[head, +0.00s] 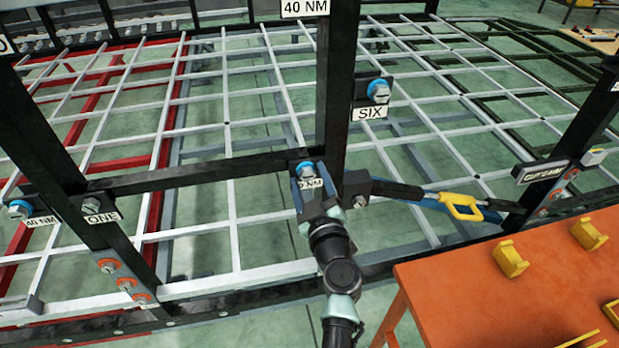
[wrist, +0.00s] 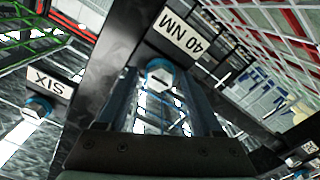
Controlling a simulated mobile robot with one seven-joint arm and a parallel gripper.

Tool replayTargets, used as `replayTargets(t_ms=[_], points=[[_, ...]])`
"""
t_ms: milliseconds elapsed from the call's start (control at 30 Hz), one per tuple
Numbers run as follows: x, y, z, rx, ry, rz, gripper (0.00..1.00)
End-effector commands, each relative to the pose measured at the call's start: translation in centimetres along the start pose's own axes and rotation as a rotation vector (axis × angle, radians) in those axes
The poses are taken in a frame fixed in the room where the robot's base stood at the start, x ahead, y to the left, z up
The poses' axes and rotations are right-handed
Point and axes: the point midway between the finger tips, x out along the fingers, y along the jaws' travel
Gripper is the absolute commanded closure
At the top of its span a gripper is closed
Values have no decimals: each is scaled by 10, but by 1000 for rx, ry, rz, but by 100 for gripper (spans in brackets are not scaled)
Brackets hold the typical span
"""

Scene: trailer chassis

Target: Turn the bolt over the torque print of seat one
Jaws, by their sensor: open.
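At left in the head view, a plate printed ONE (head: 103,219) sits below a grey bolt (head: 91,205). Left of it, a 40 NM print (head: 40,221) lies just below a blue-collared bolt (head: 19,208). My gripper (head: 308,172) is well to the right of these, at another blue bolt (head: 305,167) on the middle post, above a partly hidden NM print (head: 311,184). In the wrist view, that bolt (wrist: 160,77) appears between the open fingers (wrist: 160,98), with an upside-down 40 NM print (wrist: 181,34) beside it. Whether the fingers touch it I cannot tell.
A plate printed SIX (head: 370,113) with a blue bolt (head: 378,90) is right of the middle post (head: 335,75). A black crossbar (head: 200,173) spans between posts. A yellow-handled tool (head: 461,206) and orange table (head: 485,290) are at right.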

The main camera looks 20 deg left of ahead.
Motion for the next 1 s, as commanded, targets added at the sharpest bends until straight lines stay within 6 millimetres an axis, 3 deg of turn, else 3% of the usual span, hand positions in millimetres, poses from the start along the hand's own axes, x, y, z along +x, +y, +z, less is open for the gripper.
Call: replayTargets(t_ms=[267,667,1000], points=[[2,0,0,0,0,-1,32],[1,0,0,0,0,-1,100],[1,-1,1,22,0,0,100]])
